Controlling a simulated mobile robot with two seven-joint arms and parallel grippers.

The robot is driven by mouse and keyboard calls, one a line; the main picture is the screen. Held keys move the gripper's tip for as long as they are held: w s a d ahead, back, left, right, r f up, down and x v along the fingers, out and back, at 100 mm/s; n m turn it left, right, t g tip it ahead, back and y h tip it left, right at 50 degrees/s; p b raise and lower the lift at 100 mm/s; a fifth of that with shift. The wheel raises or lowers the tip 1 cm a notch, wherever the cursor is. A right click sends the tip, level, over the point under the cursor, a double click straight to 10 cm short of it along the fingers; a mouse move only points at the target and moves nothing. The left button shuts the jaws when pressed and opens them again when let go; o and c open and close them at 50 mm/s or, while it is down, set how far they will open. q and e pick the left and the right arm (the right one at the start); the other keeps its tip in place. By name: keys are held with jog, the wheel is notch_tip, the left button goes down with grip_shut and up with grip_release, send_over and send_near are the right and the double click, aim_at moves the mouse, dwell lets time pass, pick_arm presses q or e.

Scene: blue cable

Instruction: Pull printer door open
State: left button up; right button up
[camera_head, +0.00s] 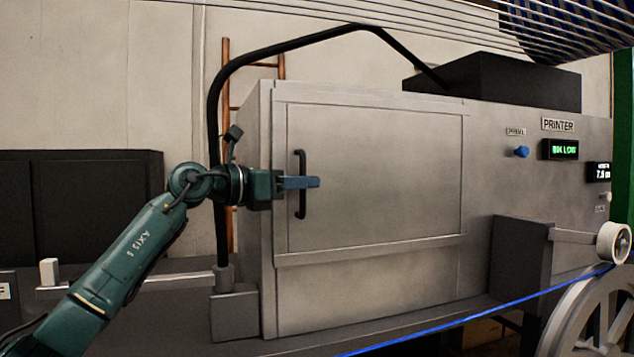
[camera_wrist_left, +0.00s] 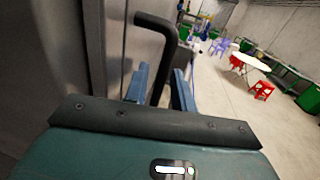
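The printer door (camera_head: 375,175) is a large grey metal panel on the printer's front and looks closed. Its black vertical bar handle (camera_head: 302,208) sits near the door's left edge. My left gripper (camera_head: 304,182) reaches in from the left at the handle's middle height. In the left wrist view, the blue fingers of the left gripper (camera_wrist_left: 160,85) stand apart, one on each side of the handle (camera_wrist_left: 168,48), with some gap visible. The fingers look open around the bar. Contact with it cannot be told. My right gripper is not in view.
A blue cable (camera_head: 450,325) runs across the lower right, in front of the printer. A white roller (camera_head: 613,242) and a spoked wheel (camera_head: 595,310) stand at right. A black bent pipe (camera_head: 213,120) rises left of the printer. The wrist view shows open floor (camera_wrist_left: 230,110).

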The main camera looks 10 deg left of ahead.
pick_arm(q)
jog(key=shift+w+d, duration=0.25)
jog(key=shift+w, duration=0.05)
jog(key=shift+s, duration=0.1)
grip_shut()
dwell(0.4)
